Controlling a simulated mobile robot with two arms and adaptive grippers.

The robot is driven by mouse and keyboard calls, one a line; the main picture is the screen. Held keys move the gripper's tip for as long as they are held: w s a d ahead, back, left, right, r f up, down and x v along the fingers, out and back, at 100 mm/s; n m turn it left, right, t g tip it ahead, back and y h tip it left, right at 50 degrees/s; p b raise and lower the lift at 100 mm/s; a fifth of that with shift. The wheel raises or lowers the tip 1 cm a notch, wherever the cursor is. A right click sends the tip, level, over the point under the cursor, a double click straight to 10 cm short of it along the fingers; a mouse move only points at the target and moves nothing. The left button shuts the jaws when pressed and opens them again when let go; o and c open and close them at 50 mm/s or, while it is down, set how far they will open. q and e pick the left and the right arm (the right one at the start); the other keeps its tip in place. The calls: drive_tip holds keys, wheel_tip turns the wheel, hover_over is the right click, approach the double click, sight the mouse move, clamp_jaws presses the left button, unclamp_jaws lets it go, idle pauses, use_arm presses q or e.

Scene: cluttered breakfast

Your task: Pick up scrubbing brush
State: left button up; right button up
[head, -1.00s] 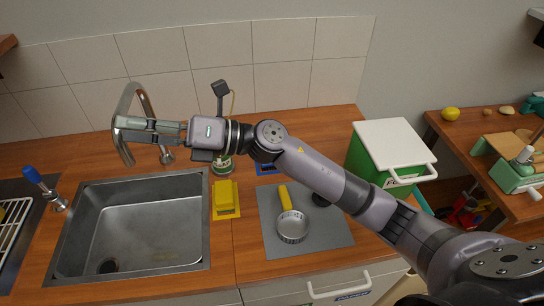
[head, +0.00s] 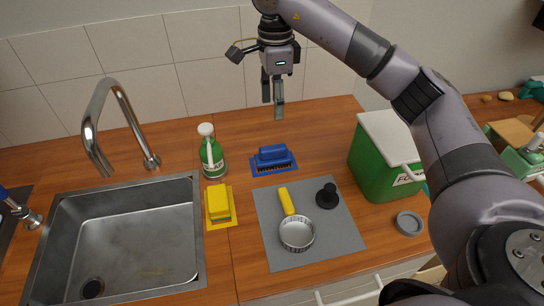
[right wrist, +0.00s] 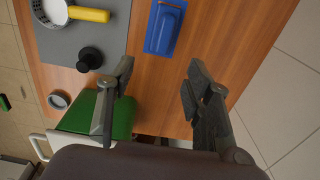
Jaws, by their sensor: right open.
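The scrubbing brush (head: 272,155) has a blue handled top and dark bristles. It lies bristles down on a blue mat (head: 287,169) on the wooden counter, right of the soap bottle. It also shows in the right wrist view (right wrist: 165,27), beyond the fingers at the top. My right gripper (head: 272,101) is open and empty, pointing down, above and behind the brush in the head view. In the right wrist view its two fingers (right wrist: 158,84) are spread apart with bare counter between them. My left gripper is not in view.
A green-white soap bottle (head: 211,155) stands left of the brush. A yellow sponge (head: 218,203) lies in front of it. A grey mat (head: 335,240) holds a yellow-handled strainer (head: 296,233) and a black stopper (head: 327,197). A green bin (head: 375,165) is right, the sink (head: 120,240) left.

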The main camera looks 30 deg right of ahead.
drive_tip(key=p, duration=0.2)
hover_over(273, 147)
drive_tip(key=f, duration=1)
drive_tip(key=shift+s+f, duration=0.25)
drive_tip(key=shift+s, duration=0.15)
drive_tip(key=f, duration=0.1)
drive_tip(key=f+p, duration=0.1)
drive_tip(key=f, duration=0.1)
drive_tip(key=f+p, duration=0.1)
drive_tip(key=f, duration=0.1)
drive_tip(key=shift+w, duration=0.4)
drive_tip(key=shift+f, duration=0.25)
drive_tip(key=shift+c, duration=0.2)
clamp_jaws()
